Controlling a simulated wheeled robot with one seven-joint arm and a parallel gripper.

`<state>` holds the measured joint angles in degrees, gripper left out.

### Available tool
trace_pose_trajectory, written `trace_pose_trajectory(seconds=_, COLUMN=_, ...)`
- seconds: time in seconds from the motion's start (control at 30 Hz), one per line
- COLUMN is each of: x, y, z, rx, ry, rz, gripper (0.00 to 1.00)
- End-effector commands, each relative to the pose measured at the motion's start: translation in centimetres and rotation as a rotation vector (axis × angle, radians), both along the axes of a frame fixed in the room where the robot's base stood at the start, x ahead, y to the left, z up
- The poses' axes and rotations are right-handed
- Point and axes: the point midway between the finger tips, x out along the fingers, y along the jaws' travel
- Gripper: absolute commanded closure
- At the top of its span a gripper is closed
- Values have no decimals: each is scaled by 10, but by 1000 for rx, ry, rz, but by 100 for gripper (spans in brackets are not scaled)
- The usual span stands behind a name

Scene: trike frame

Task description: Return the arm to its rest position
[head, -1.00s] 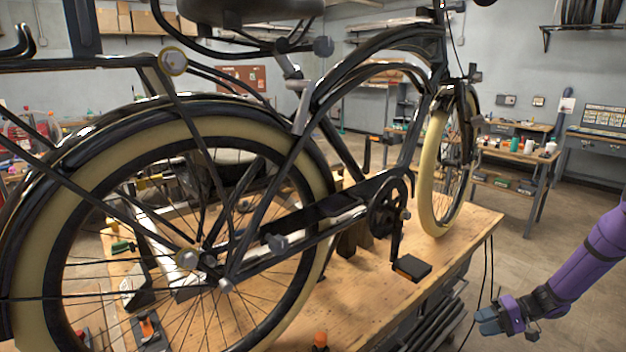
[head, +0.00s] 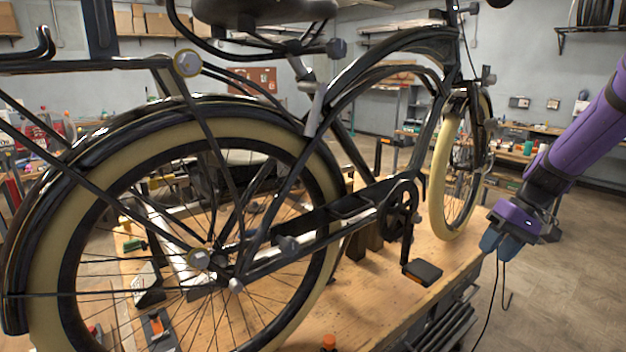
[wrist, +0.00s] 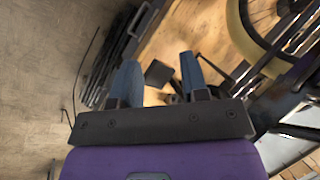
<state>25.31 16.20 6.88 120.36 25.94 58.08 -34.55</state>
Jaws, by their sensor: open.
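My gripper (head: 497,246) is at the end of my purple arm at the right of the head view, beside the right edge of the workbench. Its blue fingers point down and hold nothing. In the wrist view the two fingers (wrist: 158,82) stand apart, with the pedal (wrist: 158,73) showing between them beyond the tips. The black trike frame (head: 345,75) with cream tires stands on the wooden workbench (head: 375,290), to the left of my gripper. The gripper appears apart from it.
The front wheel (head: 440,190) and the pedal (head: 421,272) are the bike parts nearest my gripper. A black cable (head: 490,310) hangs by the bench edge. Open floor (head: 560,290) lies to the right. Back benches (head: 525,150) hold bottles and small items.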

Motion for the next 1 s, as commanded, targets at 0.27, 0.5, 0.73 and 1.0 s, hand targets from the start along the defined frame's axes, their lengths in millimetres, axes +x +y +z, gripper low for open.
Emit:
trace_pose_trajectory(seconds=0.27, x=-47, y=34, z=65, rx=-154, ry=-76, rz=13, gripper=59)
trace_pose_trajectory(seconds=0.5, x=-95, y=57, z=106, rx=-265, ry=-161, rz=5, gripper=59)
trace_pose_trajectory(seconds=0.73, x=-145, y=73, z=135, rx=-350, ry=-258, rz=-16, gripper=59)
trace_pose_trajectory(seconds=1.0, x=-203, y=83, z=155, rx=-418, ry=-391, rz=-53, gripper=59)
